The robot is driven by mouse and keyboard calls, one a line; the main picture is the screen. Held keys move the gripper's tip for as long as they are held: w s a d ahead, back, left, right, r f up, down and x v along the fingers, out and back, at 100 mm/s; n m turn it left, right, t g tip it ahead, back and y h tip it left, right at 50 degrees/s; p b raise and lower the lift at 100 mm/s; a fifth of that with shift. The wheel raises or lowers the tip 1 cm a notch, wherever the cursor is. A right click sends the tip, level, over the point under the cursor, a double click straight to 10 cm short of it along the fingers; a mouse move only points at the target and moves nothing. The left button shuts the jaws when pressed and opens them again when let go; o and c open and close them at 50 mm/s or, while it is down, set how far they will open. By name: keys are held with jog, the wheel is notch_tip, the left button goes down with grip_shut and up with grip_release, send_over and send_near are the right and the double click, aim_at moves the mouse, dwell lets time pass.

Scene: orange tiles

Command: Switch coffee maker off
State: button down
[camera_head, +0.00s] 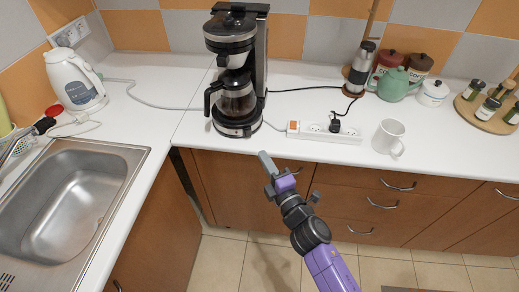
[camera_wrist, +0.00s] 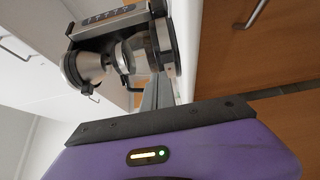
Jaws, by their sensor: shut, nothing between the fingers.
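The black and steel coffee maker (camera_head: 237,65) stands on the white counter with a glass carafe (camera_head: 237,97) in it. Its round base (camera_head: 238,125) is near the counter's front edge and has a small control on its front, too small to read. My gripper (camera_head: 265,158) is shut and empty, just in front of and below the counter edge, right of the coffee maker's base and apart from it. In the wrist view the coffee maker (camera_wrist: 105,50) appears sideways, beyond my fingers (camera_wrist: 158,92).
A white power strip (camera_head: 323,132) with an orange switch (camera_head: 293,126) lies right of the coffee maker. A white mug (camera_head: 389,137), a teapot (camera_head: 394,84) and jars stand farther right. A kettle (camera_head: 73,80) and sink (camera_head: 65,200) are at left. Drawers are below the counter.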

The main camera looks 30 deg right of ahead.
jog(key=shift+s+r, duration=0.1)
jog(key=shift+s, duration=1.95)
jog(key=s+a+r+m+g, duration=0.1)
jog(key=s+r+m, duration=0.1)
jog(key=s+m, duration=0.4)
jog(key=s+a+r+m+g, duration=0.1)
jog(key=s+r+m, duration=0.2)
jog(key=s, duration=1.4)
jog(key=s+a+r+m+g, duration=0.1)
jog(key=s+r+m, duration=0.1)
jog(key=s+m, duration=0.6)
jog(key=s, duration=0.4)
jog(key=shift+s+a+r+m+y+b, duration=0.2)
jog(key=shift+s+a+m+y+b, duration=0.05)
jog(key=shift+m+y+b, duration=0.1)
